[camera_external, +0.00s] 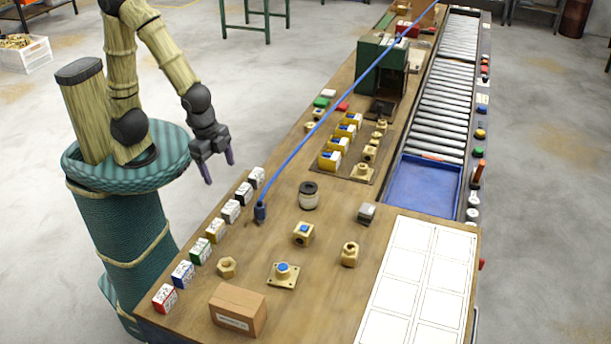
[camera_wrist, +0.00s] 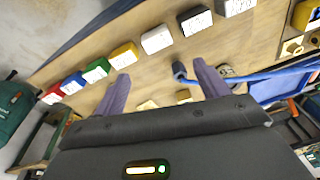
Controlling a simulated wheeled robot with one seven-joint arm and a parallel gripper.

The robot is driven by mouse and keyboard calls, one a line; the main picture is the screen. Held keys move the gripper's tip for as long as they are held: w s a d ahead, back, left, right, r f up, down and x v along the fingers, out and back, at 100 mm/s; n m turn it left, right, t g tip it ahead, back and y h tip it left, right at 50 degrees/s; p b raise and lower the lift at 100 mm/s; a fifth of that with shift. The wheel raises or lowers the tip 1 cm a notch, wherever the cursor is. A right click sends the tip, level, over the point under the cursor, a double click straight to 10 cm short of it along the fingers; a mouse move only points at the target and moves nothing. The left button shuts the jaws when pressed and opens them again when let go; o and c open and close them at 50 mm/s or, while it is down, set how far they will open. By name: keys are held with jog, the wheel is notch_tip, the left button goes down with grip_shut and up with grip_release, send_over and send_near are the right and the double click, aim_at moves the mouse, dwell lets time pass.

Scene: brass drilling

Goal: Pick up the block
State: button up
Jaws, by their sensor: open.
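A row of several small coloured blocks with white labels stands along the workbench's left edge: red (camera_external: 164,298), blue (camera_external: 183,274), green (camera_external: 200,250), yellow (camera_external: 216,230), white (camera_external: 230,211), black (camera_external: 244,193) and grey (camera_external: 256,177). The frames do not show which one is the task's block. My gripper (camera_external: 219,168) is open and empty, above and left of the row's far end, touching nothing. In the wrist view, its purple fingers (camera_wrist: 161,72) are spread apart, with the yellow block (camera_wrist: 124,55) and white block (camera_wrist: 156,39) beyond them.
A blue hose (camera_external: 290,165) crosses the bench, its dark end (camera_external: 260,212) beside the row. Brass parts, a dark-topped cylinder (camera_external: 308,195) and a cardboard box (camera_external: 238,309) stand nearby. A white grid sheet (camera_external: 418,290) lies right; a blue tray (camera_external: 425,185) sits on the conveyor.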

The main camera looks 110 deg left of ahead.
aim_at(296, 234)
jog(key=w+d+f+m+y+b, duration=0.1)
jog(key=w+d+f+m+y, duration=0.1)
jog(key=w+m, duration=0.3)
jog(key=w+d+f+m+y+b, duration=0.1)
jog(key=w+d+f+m+y, duration=0.2)
jog(key=w+f+m+y, duration=0.1)
jog(key=w+d+f+m+y+b, duration=0.2)
jog(key=w+f+m+y, duration=0.1)
jog(key=w+m, duration=0.2)
jog(key=shift+w+d+f+m, duration=0.1)
jog(key=shift+w+f+m, duration=0.1)
jog(key=shift+m, duration=0.35)
jog(key=shift+w+d+f+m, duration=0.1)
jog(key=shift+w+m, duration=0.1)
jog(key=shift+m, duration=0.35)
jog(key=w+d+m+t+y, duration=0.1)
jog(key=w+d+m+t, duration=0.1)
jog(key=d, duration=0.1)
jog(key=w+d+m+t+y, duration=0.1)
jog(key=w+d+m, duration=0.1)
jog(key=shift+f+t+y+b, duration=0.2)
jog(key=shift+t+y+b, duration=0.1)
jog(key=shift+b, duration=0.1)
jog(key=shift+w+d+r, duration=0.1)
jog(key=shift+w+d, duration=0.05)
jog(key=shift+d, duration=0.15)
jog(key=shift+a, duration=0.1)
